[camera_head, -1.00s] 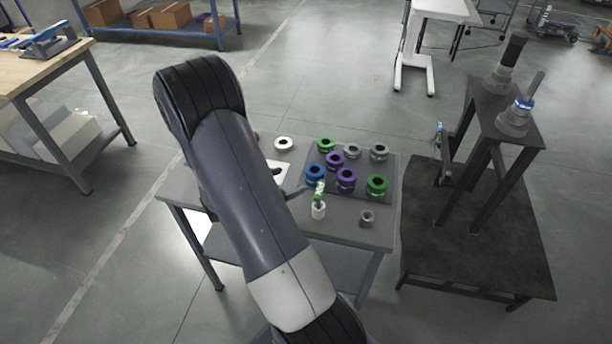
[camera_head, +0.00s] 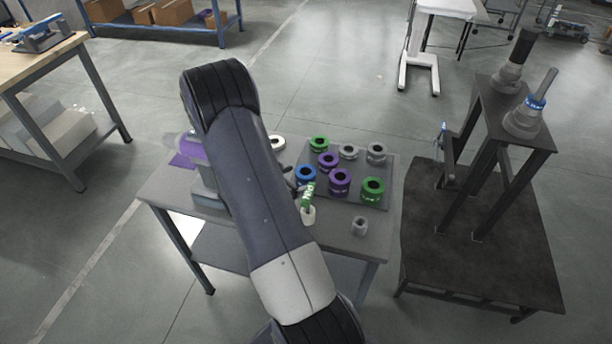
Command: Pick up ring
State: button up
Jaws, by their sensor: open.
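Several rings stand on a dark mat (camera_head: 350,203) on a grey table: a far green ring (camera_head: 319,144), two grey rings (camera_head: 348,152) (camera_head: 376,153), two purple rings (camera_head: 328,160) (camera_head: 340,182), a blue ring (camera_head: 306,176) and a near green ring (camera_head: 373,189). A white ring (camera_head: 276,142) lies left of the mat, partly beside my arm. My gripper (camera_head: 291,181) is mostly hidden behind my arm. Only dark finger parts show, just left of the blue ring, and I see nothing held. Which ring is meant cannot be told.
A white cup (camera_head: 308,216) with a green-labelled item and a small grey piece (camera_head: 359,226) stand near the table's front. A purple shape (camera_head: 188,154) shows left of my arm.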

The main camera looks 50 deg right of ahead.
aim_at(310, 172)
jog(key=x, duration=0.1)
jog(key=p+x, duration=0.1)
jog(key=x, duration=0.1)
jog(key=p+x, duration=0.1)
jog(key=shift+s+d+r, duration=0.15)
jog(key=shift+d+r, duration=0.05)
jog(key=shift+d, duration=0.3)
jog(key=shift+d+f, duration=0.2)
jog(key=shift+d, duration=0.15)
jog(key=c, duration=1.3)
jog(key=shift+o, duration=0.2)
jog(key=shift+r, duration=0.1)
